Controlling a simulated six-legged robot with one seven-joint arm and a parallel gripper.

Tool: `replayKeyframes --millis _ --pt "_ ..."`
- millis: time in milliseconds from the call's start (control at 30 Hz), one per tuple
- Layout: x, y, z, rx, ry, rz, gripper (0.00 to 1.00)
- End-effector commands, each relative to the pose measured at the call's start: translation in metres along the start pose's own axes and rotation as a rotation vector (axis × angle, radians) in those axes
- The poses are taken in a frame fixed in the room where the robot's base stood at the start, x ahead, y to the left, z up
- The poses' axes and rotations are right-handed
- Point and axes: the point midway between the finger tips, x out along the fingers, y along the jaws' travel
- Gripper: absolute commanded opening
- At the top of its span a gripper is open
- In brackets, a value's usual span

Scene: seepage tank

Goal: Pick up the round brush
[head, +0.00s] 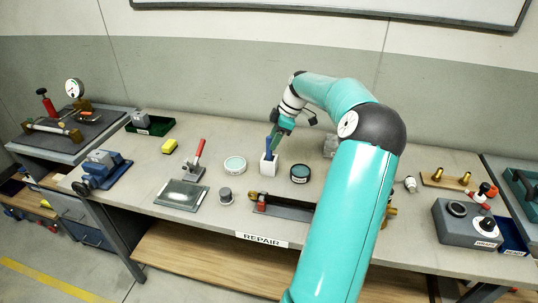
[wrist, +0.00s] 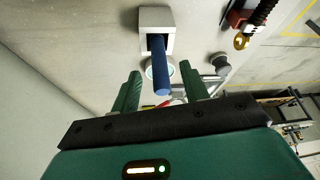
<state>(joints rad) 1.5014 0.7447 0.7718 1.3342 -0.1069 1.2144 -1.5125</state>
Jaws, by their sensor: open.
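A blue handle, which looks like that of the round brush (head: 268,146), stands upright in a small white square holder (head: 269,166) on the bench. Its brush end is hidden inside the holder. In the wrist view the blue handle (wrist: 160,72) points toward me from the white holder (wrist: 156,17). My gripper (head: 274,138) is at the top of the handle in the head view. In the wrist view its two green fingers (wrist: 160,76) are apart, one on each side of the handle's end, with gaps visible on both sides.
A round pale tin (head: 235,164) and a dark green-rimmed tin (head: 300,173) stand on either side of the holder. A red-handled clamp (head: 196,161), a glass plate (head: 182,195) and a grey cylinder (head: 226,196) lie to the left.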

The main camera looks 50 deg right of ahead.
Motion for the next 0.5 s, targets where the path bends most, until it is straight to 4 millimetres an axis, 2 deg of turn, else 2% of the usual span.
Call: replayKeyframes --millis 33,200,500 --pt "0.010 -0.001 -0.001 -0.001 0.003 -0.006 0.45" --pt "0.035 0.000 -0.003 -0.002 0.002 -0.005 0.45" --pt "0.041 0.001 -0.003 -0.001 0.000 -0.002 0.45"
